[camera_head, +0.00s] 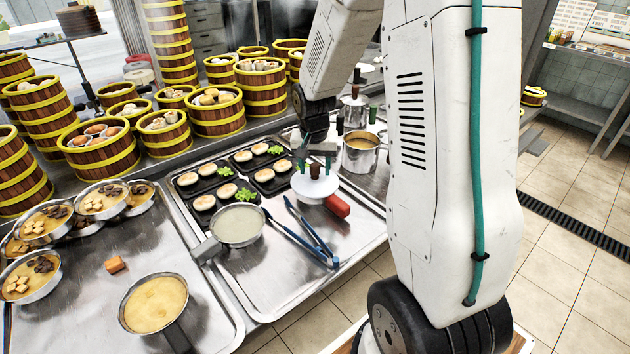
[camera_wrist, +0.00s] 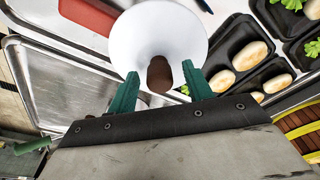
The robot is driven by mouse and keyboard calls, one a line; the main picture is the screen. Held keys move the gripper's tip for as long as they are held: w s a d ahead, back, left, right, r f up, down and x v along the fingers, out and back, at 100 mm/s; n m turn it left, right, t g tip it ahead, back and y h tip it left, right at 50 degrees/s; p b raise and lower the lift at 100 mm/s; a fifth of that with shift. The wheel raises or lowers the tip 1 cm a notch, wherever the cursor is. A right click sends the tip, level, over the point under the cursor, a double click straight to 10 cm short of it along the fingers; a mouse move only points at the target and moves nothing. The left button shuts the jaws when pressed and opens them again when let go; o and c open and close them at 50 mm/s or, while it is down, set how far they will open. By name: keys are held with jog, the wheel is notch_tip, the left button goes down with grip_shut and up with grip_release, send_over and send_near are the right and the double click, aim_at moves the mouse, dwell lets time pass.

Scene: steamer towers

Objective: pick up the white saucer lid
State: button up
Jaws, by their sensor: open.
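The white saucer lid (camera_head: 313,188) is a round white disc with a brown knob (camera_head: 315,172) on top. It sits over the right part of the metal tray, and what lies under it is hidden. In the wrist view the lid (camera_wrist: 165,28) fills the top middle, with its knob (camera_wrist: 159,75) towards me. My gripper (camera_head: 314,165) is open, pointing down just above the lid. In the wrist view its green fingers (camera_wrist: 160,76) stand on either side of the knob, with gaps visible.
Blue tongs (camera_head: 310,236) and a saucepan (camera_head: 238,225) are in front and left. Black trays (camera_head: 206,188) of buns and lettuce are left of the lid. A steel pot (camera_head: 361,153) stands behind right. Steamer towers (camera_head: 45,115) line the back.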

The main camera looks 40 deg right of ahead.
aim_at(315, 164)
jog(key=shift+f, duration=0.3)
grip_shut()
jog(key=shift+r, duration=0.15)
jog(key=shift+r, duration=0.6)
notch_tip(315, 164, up, 2)
jog(key=shift+r, duration=0.1)
jog(key=s+a+r, duration=0.1)
jog(key=s+a, duration=0.7)
jog(key=s, duration=0.5)
jog(key=shift+s+a+r, duration=0.2)
jog(key=shift+s, duration=0.1)
